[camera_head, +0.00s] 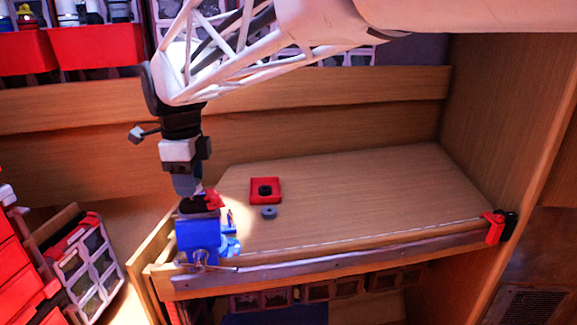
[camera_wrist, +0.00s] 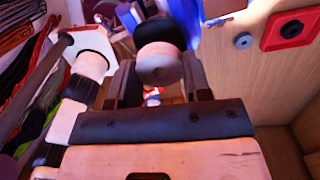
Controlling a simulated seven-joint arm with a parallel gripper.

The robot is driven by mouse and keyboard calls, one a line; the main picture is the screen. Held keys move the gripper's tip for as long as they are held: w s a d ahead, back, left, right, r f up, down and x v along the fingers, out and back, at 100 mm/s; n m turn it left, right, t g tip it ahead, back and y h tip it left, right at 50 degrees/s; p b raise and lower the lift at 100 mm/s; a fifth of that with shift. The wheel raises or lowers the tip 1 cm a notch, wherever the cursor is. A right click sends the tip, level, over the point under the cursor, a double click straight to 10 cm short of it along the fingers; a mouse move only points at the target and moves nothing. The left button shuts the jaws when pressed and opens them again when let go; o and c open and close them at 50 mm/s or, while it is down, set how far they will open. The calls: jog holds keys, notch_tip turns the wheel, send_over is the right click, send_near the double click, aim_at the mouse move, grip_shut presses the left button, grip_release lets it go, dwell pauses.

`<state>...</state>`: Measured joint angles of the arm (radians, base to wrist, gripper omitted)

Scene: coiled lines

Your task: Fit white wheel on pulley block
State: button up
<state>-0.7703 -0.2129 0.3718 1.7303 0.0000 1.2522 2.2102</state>
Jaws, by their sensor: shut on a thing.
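My gripper (camera_wrist: 160,75) is shut on a pale, round-ended thing (camera_wrist: 159,64), which sits between the two dark fingers in the wrist view. It looks like the white wheel, though its shape is partly hidden. A black rounded part (camera_wrist: 157,30) is just beyond it; I cannot tell whether they touch. In the head view my gripper (camera_head: 187,190) points down right above the blue vise (camera_head: 198,236) at the bench's left front corner. A small red part (camera_head: 213,199) shows beside the fingers. I cannot make out the pulley block clearly there, and the wheel is hidden in that view.
A red square piece with a black centre (camera_head: 265,190) and a small grey ring (camera_head: 269,212) lie on the wooden bench (camera_head: 370,195), right of the vise. A red and black clamp (camera_head: 495,226) is at the right front corner. Most of the bench is clear.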

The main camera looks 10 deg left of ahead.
jog(key=shift+f, duration=1.5)
jog(key=o, duration=1)
jog(key=shift+r, duration=0.15)
jog(key=shift+r, duration=2.85)
jog(key=shift+r, duration=3.9)
jog(key=shift+d, duration=0.1)
